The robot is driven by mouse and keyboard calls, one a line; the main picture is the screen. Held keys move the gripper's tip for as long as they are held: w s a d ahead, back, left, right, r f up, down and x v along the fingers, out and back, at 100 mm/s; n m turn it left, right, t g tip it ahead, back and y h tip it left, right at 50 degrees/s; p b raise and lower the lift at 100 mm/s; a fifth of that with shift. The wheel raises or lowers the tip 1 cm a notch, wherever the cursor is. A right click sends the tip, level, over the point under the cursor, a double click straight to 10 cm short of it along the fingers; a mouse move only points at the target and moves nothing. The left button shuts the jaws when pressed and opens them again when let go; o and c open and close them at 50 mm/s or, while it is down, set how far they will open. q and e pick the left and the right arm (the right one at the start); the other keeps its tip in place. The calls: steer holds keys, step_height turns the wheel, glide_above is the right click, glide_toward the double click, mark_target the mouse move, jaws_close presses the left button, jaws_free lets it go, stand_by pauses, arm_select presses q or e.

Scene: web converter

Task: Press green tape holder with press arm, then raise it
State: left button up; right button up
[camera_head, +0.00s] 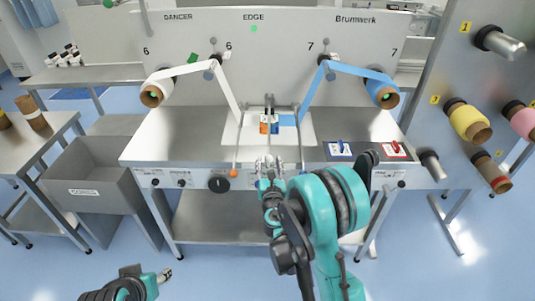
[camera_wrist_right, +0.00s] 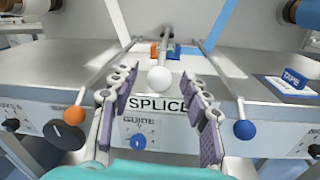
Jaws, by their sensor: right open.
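In the right wrist view, a white ball knob (camera_wrist_right: 159,77) stands between the fingers of my right gripper (camera_wrist_right: 158,112). The fingers are open and spread on both sides of it; I cannot tell any contact. The knob appears to belong to the press arm (camera_head: 269,103) at the splice station. Behind it sit an orange block (camera_wrist_right: 155,50) and a blue strip (camera_wrist_right: 189,51). I make out no green tape holder there; a small green piece (camera_head: 191,58) shows by the left roller. In the head view my right gripper (camera_head: 269,166) is at the bench's front edge. My left gripper (camera_head: 166,273) is low, far from the bench.
Rods with an orange knob (camera_wrist_right: 74,113) and a blue knob (camera_wrist_right: 243,130) flank my right gripper. A white web (camera_head: 229,92) and a blue web (camera_head: 311,92) run down to the splice plate. Blue (camera_head: 340,149) and red (camera_head: 394,149) tape holders lie right.

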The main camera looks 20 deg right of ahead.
steer(key=x, duration=0.4)
steer(key=shift+w+b, duration=0.2)
steer(key=shift+b, duration=0.15)
jaws_close()
